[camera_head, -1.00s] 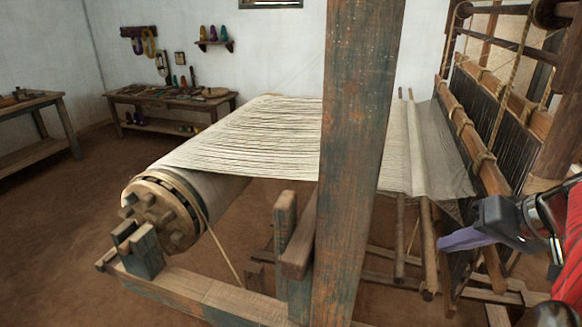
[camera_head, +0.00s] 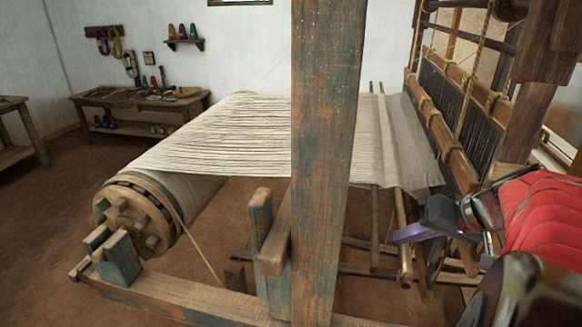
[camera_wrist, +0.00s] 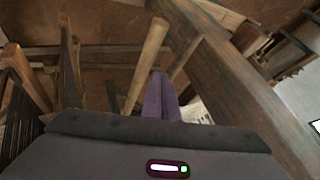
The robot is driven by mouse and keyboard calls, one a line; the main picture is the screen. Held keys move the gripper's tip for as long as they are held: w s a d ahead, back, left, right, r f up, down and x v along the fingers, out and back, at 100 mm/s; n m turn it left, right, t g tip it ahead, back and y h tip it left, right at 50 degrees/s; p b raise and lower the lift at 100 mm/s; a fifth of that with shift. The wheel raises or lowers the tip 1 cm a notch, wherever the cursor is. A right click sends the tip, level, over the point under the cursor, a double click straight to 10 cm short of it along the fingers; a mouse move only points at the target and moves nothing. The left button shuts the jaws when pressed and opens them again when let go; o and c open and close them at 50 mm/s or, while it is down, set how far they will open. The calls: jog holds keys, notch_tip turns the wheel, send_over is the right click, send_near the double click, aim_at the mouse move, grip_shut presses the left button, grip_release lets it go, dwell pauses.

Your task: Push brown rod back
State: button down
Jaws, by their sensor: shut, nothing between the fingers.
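Two brown rods stick out from the near side of the loom's warp in the head view: a nearer one (camera_head: 402,261) and one to its left (camera_head: 375,240). I cannot tell which one the task names. My gripper (camera_head: 400,236) is shut and empty, its purple fingers pointing left across the nearer rod in the picture. In the wrist view the purple fingers (camera_wrist: 160,97) are together, just right of the lower end of a light brown rod (camera_wrist: 147,62). Whether they touch it I cannot tell.
A thick upright post (camera_head: 325,170) stands left of my gripper and hides part of the warp (camera_head: 225,135). The heddle frame (camera_head: 455,100) rises behind my arm. The warp beam (camera_head: 135,215) is at left. A tool table (camera_head: 135,100) stands far back.

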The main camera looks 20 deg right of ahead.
jog(key=shift+x, duration=2.1)
